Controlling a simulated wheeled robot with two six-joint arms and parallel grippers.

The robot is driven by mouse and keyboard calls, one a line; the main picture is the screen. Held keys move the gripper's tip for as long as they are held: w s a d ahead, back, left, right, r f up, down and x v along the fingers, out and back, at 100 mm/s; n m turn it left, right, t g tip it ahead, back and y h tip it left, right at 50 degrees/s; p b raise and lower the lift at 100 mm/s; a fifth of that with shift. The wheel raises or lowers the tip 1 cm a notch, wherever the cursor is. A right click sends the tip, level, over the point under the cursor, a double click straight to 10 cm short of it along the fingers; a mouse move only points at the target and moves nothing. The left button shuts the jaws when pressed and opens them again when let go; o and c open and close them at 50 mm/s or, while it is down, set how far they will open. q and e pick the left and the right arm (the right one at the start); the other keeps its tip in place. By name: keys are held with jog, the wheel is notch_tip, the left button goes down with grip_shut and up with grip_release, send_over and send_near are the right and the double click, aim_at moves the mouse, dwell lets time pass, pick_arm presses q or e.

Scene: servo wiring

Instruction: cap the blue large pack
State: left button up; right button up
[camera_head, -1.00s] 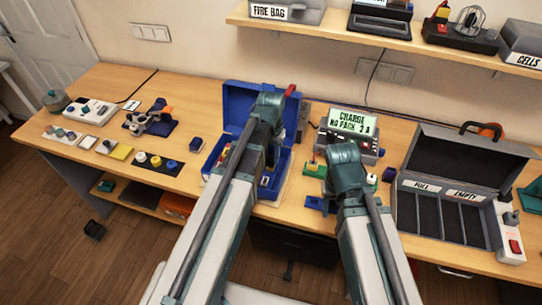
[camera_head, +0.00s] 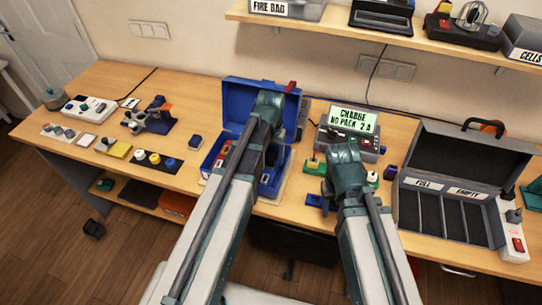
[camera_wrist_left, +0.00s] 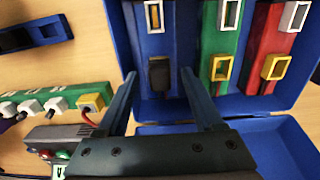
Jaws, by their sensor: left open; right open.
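The blue large pack (camera_wrist_left: 155,38) stands in the blue case, leftmost in the left wrist view. A black cap (camera_wrist_left: 158,75) sits on its lower end, where the packs beside it show yellow connectors. A pale-framed connector shows at its upper end. My left gripper (camera_wrist_left: 159,76) is open, with a finger on either side of the cap and apart from it. In the head view, my left arm hides much of the blue case (camera_head: 233,103). My right gripper (camera_head: 331,195) is low over the bench, right of the case; its fingers are mostly hidden.
A green pack (camera_wrist_left: 220,38) and a red pack (camera_wrist_left: 275,35) stand beside the blue one. A dark blue holder (camera_head: 315,200) lies by my right gripper. The charger (camera_head: 350,125) stands behind; a grey sorting case (camera_head: 458,160) is to the right.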

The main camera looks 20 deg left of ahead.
aim_at(271, 158)
pick_arm(q)
jog(key=shift+r, duration=0.1)
notch_tip(271, 158, up, 14)
jog(key=p, duration=1.3)
jog(key=shift+f+p, duration=0.2)
jog(key=shift+p, duration=0.2)
jog(key=shift+f, duration=0.1)
jog(key=s+d+f+m+b, duration=0.1)
jog(key=s+d+f+b, duration=0.4)
jog(key=s+b, duration=0.1)
jog(key=s+d+f+m+y+b, duration=0.1)
jog(key=s+d+f+m+b, duration=0.1)
jog(key=s+d+f+b, duration=0.3)
jog(key=s+f, duration=0.1)
jog(key=s, duration=0.2)
jog(key=shift+s+d+f+b, duration=0.15)
jog(key=shift+d+f+b, duration=0.1)
jog(key=shift+b, duration=0.1)
jog(key=shift+d, duration=0.1)
